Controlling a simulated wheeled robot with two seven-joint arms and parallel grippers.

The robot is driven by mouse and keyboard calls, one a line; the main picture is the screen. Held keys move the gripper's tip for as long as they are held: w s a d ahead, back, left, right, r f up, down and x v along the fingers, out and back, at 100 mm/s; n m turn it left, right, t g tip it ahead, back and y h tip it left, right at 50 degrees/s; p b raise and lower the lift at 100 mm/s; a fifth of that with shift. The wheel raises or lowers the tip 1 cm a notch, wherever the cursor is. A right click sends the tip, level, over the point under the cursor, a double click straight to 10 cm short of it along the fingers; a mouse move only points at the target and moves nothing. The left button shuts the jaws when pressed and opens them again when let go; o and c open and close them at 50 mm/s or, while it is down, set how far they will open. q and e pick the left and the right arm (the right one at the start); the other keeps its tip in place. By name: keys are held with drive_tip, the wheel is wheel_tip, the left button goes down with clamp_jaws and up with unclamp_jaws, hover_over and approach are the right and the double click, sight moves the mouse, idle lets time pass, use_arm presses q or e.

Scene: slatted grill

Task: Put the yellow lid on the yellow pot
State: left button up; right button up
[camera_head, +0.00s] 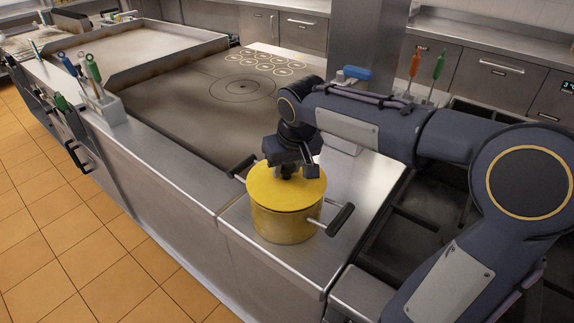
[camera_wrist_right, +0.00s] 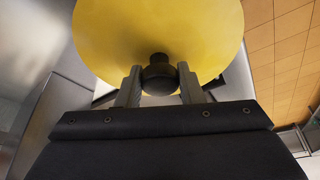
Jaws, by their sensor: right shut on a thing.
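The yellow pot (camera_head: 284,223) stands upright on the steel counter near its front corner, with dark side handles. The yellow lid (camera_head: 286,189) is over the pot's mouth and looks about level, roughly lined up with the rim. I cannot tell whether it rests fully on the rim. My right gripper (camera_head: 290,172) is directly above the lid. In the right wrist view, my right gripper (camera_wrist_right: 159,85) has its two fingers on either side of the lid's dark round knob (camera_wrist_right: 159,66), and the lid (camera_wrist_right: 160,25) fills the top. My left gripper is not in view.
A steel counter (camera_head: 356,190) surrounds the pot. A dark flat cooktop (camera_head: 190,100) lies behind and left. A holder with utensils (camera_head: 104,105) stands at the left edge. A blue-handled item (camera_head: 356,73) and upright utensils (camera_head: 438,68) stand behind my right arm.

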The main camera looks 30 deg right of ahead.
drive_tip(key=shift+f, duration=0.45)
idle(0.5)
drive_tip(key=o, duration=1.2)
drive_tip(key=v, duration=0.8)
drive_tip(key=s+a+f+y, duration=0.1)
drive_tip(key=s+a+f, duration=0.1)
drive_tip(key=s+f, duration=0.2)
drive_tip(key=s+a+f+t+y, duration=0.1)
drive_tip(key=s+f, duration=0.3)
drive_tip(key=s, duration=0.4)
drive_tip(key=s+a+f+y, duration=0.2)
drive_tip(key=s+a+f, duration=0.1)
drive_tip(key=s, duration=0.4)
drive_tip(key=shift+a+f+t, duration=0.2)
drive_tip(key=shift+f, duration=0.25)
drive_tip(key=shift+a+f+t, duration=0.2)
drive_tip(key=shift+f, duration=0.25)
